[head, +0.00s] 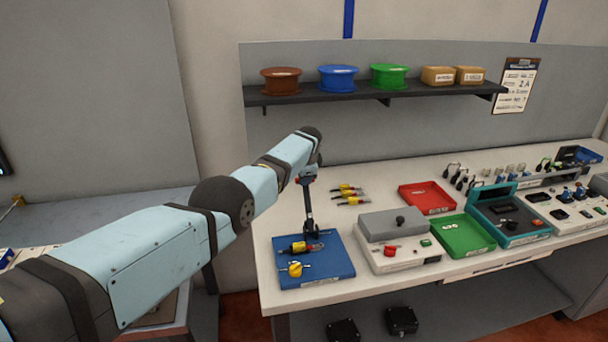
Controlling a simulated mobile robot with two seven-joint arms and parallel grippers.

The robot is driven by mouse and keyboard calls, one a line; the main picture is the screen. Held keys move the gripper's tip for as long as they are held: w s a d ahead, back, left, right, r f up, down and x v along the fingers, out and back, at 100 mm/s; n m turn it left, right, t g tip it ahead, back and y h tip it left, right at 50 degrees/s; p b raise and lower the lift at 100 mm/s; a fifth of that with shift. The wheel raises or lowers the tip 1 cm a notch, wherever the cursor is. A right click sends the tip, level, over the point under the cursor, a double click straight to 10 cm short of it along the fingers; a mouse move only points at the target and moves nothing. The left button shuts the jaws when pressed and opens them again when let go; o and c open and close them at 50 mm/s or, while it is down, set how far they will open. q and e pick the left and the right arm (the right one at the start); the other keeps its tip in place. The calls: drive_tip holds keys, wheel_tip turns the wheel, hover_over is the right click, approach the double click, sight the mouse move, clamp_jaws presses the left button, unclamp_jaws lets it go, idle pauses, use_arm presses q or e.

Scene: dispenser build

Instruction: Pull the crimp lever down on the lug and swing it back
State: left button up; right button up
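A blue base plate (335,267) lies at the table's front left corner. A dark crimp lever (308,207) stands nearly upright at its back, with some red near its top. I cannot make out the lug itself. My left arm reaches in from the left, and my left gripper (307,173) is at the lever's top. Its fingers are too small and hidden to show whether they grip. My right gripper is not in view.
A grey-topped box (392,225) with a red button stands right of the plate. Beyond are a red tray (427,198), a green tray (465,236) and a teal case (509,217). Several yellow-handled tools (350,196) lie behind. A shelf (375,95) with spools hangs above.

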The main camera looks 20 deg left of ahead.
use_arm(q)
drive_tip(key=shift+s+f, duration=0.25)
drive_tip(key=shift+f, duration=0.35)
drive_tip(key=shift+s+f, duration=0.25)
drive_tip(key=shift+f, duration=0.35)
drive_tip(key=r+p, duration=0.2)
drive_tip(key=p, duration=0.2)
drive_tip(key=shift+d+r, duration=0.15)
drive_tip(key=shift+d, duration=0.05)
drive_tip(key=shift+w+r, duration=0.15)
drive_tip(key=v, duration=1.3)
drive_tip(key=shift+w+r, duration=0.2)
drive_tip(key=shift+r, duration=0.05)
drive_tip(key=shift+a, duration=0.1)
